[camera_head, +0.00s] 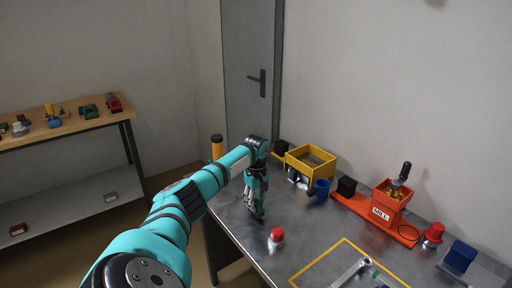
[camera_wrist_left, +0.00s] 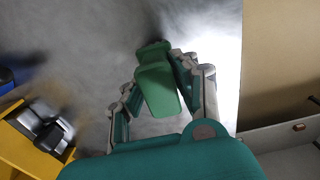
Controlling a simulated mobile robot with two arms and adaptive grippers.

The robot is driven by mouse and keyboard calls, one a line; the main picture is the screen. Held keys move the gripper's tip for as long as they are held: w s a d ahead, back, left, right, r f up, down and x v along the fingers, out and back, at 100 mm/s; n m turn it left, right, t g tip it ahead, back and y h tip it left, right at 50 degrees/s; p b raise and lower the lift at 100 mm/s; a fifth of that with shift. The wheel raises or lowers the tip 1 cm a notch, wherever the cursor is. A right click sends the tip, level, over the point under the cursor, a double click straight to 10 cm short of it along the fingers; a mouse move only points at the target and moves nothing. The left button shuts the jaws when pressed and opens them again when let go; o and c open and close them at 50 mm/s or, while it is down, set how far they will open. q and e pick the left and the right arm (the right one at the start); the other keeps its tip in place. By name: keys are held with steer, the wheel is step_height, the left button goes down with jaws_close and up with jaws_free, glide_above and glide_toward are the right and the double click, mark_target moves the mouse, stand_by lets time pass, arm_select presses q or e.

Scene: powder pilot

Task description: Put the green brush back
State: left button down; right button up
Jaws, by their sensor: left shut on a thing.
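The green brush (camera_wrist_left: 158,90) sits between the fingers of my left gripper (camera_wrist_left: 160,92) in the left wrist view, with a dark part at its far end. In the head view my left gripper (camera_head: 257,208) points down at the left edge of the metal table (camera_head: 235,208). It is shut on the brush, which is mostly hidden there by the fingers. I cannot tell whether the brush touches the table. My right gripper is not in view.
A red-topped button (camera_head: 277,236) stands right of the gripper. Behind are a yellow bin (camera_head: 311,161), a blue cup (camera_head: 322,187) and an orange mill (camera_head: 383,208). A yellow outline (camera_head: 318,262) with a grey tool marks the front. A wooden shelf (camera_head: 70,127) stands left.

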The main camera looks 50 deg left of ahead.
mark_target(256, 197)
arm_select(q)
steer(key=shift+f, duration=0.65)
steer(key=c, duration=1)
jaws_free()
steer(key=shift+f, duration=0.15)
step_height(256, 197, up, 12)
steer(key=shift+r, duration=0.2)
steer(key=shift+f, duration=0.1)
